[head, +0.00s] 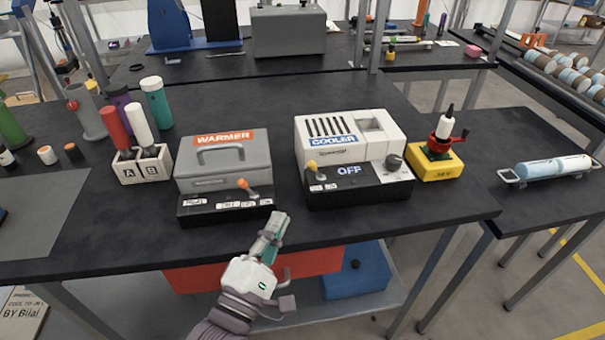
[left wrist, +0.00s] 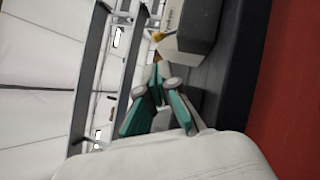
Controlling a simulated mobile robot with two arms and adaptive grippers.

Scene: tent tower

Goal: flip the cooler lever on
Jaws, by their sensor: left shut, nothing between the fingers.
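The cooler (head: 305,132) is a white box with a dark front panel, standing on the black table. Its small display (head: 349,170) reads OFF. Its yellow lever (head: 312,167) sits at the left of the dark panel, and a dark round knob (head: 393,162) is at the right. My left gripper (head: 279,217) is shut and empty at the table's front edge, in front of and left of the cooler, apart from the lever. In the left wrist view its teal fingers (left wrist: 158,66) meet at the tips, with a yellow lever (left wrist: 161,36) beyond them. My right gripper is not in view.
The grey warmer (head: 208,177) with an orange lever (head: 247,188) stands close on the left. A yellow box (head: 436,169) with a red top stands right of the cooler. A rack (head: 146,168) marked A and B holds red and white bottles.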

